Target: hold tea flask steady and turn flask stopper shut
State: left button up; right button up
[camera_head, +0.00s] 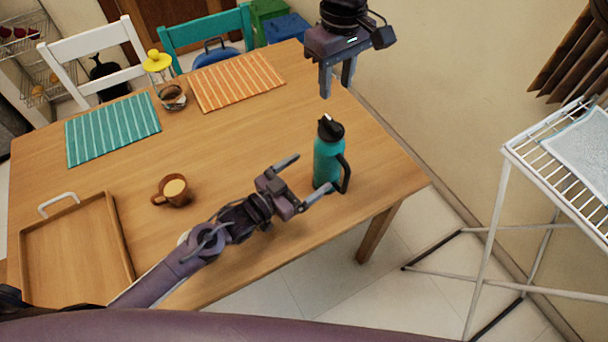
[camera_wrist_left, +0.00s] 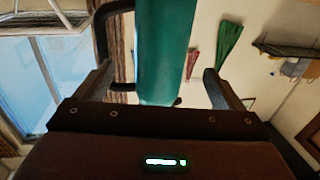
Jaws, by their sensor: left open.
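The teal tea flask (camera_head: 327,163) stands upright near the right end of the wooden table, its black handle to the right. Its dark stopper (camera_head: 330,128) sits on top; I cannot tell how tightly it is turned. My left gripper (camera_head: 303,180) is open beside the flask, fingers pointing at it from the left. In the left wrist view the flask (camera_wrist_left: 165,50) shows between the open fingers (camera_wrist_left: 158,75), apart from both, with its stopper out of frame. My right gripper (camera_head: 337,88) is above the flask, pointing down, with a gap between its fingers and nothing in them.
A white drying rack (camera_head: 500,190) stands right. Table around the flask is clear.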

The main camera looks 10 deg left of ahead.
aim_at(328, 158)
pick_arm(q)
jog(key=x, duration=0.7)
jog(key=shift+w+d, duration=0.15)
jog(key=shift+w, duration=0.15)
jog(key=shift+c, duration=0.2)
